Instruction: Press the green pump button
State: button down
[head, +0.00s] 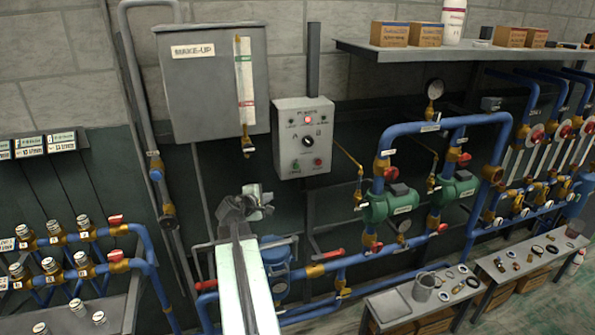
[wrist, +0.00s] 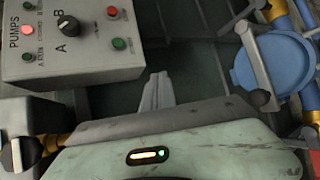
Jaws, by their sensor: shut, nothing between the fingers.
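The green pump button (head: 295,165) is at the lower left of the grey pump control box (head: 303,104) on the wall. In the wrist view the box looks turned on its side, and the green button (wrist: 119,43) is near its right edge. My gripper (head: 267,197) is below and left of the box in the head view. In the wrist view my gripper's fingers (wrist: 160,78) are shut and empty. Their tips are below and right of the green button, apart from it in the picture; the depth gap is hard to tell.
A red button (wrist: 112,12) is beside the green one, with a black selector knob (wrist: 68,25) and a lit red lamp (wrist: 30,29) farther along. A blue pipe housing (wrist: 265,65) is at the right. The grey make-up tank (head: 205,90) hangs left of the box.

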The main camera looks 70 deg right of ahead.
aim_at(296, 165)
jog(key=s+d+r+n+g+h, duration=0.1)
jog(key=s+d+r+n+h, duration=0.1)
jog(key=s+d, duration=0.6)
jog(key=s+r, duration=0.1)
jog(key=s, duration=0.2)
jog(key=shift+r+b, duration=0.15)
jog(key=shift+b, duration=0.2)
jog(key=shift+s, duration=0.1)
jog(key=w+d, duration=0.2)
jog(key=d, duration=0.1)
jog(key=w+d, duration=0.3)
jog(key=shift+w+d, duration=0.35)
jog(key=shift+d, duration=0.05)
jog(key=shift+d, duration=0.1)
dwell(0.9)
jog(key=shift+w+d, duration=0.2)
jog(key=shift+d, duration=0.05)
